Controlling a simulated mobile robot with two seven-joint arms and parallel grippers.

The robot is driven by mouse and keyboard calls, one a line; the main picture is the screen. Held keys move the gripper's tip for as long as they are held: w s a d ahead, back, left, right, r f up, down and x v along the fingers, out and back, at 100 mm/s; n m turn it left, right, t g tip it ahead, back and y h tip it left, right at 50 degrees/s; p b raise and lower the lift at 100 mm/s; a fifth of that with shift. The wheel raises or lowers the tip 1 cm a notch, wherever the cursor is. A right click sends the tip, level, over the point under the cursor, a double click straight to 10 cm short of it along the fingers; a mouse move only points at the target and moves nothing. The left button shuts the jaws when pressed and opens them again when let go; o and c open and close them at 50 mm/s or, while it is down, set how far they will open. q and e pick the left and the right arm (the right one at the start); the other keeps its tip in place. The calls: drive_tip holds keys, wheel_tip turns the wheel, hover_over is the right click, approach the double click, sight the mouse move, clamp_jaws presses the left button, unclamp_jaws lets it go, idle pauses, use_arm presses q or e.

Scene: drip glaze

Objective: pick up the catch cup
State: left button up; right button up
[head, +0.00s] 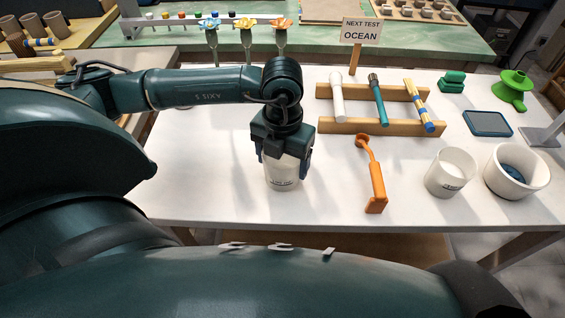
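A pale cup with a small dark label (282,182) stands upright on the white table, below my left gripper (283,164). The gripper points down with one finger at each side of the cup's upper part, and the gripper hides the cup's rim. I cannot tell whether the fingers press on it. A second white cup with a label (451,175) stands farther right. Both labels are too small to read, so I cannot tell which is the catch cup. My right gripper is not in view.
An orange tool (375,183) lies right of the gripper. A wooden rack (340,126) holds several brushes or tools behind it. A white bowl with blue inside (540,184) stands at the right. A sign reading "NEXT TEST OCEAN" (361,31) stands at the back. The table's front left is clear.

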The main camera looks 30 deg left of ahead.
use_arm(q)
drive_tip(key=c, duration=0.6)
drive_tip(key=shift+o, duration=0.2)
wheel_tip(320, 180, up, 10)
drive_tip(key=d+f+n, duration=0.1)
drive_tip(key=n, duration=1)
drive_tip(key=w+d+n, duration=0.1)
drive_tip(key=n, duration=1.1)
drive_tip(key=d+f+n+p, duration=0.1)
drive_tip(key=n, duration=1)
drive_tip(key=shift+w+d+f+n, duration=0.2)
drive_tip(key=shift+d+f+n, duration=0.1)
drive_tip(key=shift+d+f, duration=0.1)
